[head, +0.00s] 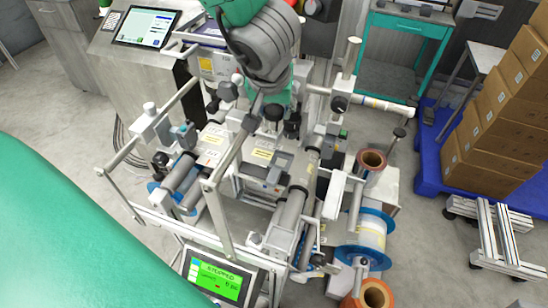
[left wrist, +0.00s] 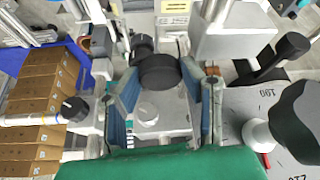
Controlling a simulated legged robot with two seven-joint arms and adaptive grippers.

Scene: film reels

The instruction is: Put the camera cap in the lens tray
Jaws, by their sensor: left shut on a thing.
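My left gripper (head: 272,104) reaches down from the top over the middle of the machine in the head view. In the left wrist view, its two blue-padded fingers (left wrist: 165,95) are shut on a black round cap-like thing, the camera cap (left wrist: 158,74), near their tips. In the head view a dark round thing, apparently the same cap (head: 273,113), shows just below the gripper, above the machine's middle. I cannot pick out a lens tray with certainty in either view. My right gripper is not in view.
The machine has rails, rollers and black knobs around the gripper. Copper-coloured reels (head: 371,160) and a blue-rimmed reel (head: 361,238) stand at its right. A screen (head: 218,277) is at the front, and another (head: 146,26) at the back left. Boxes (head: 497,125) stand on a blue pallet (head: 430,165).

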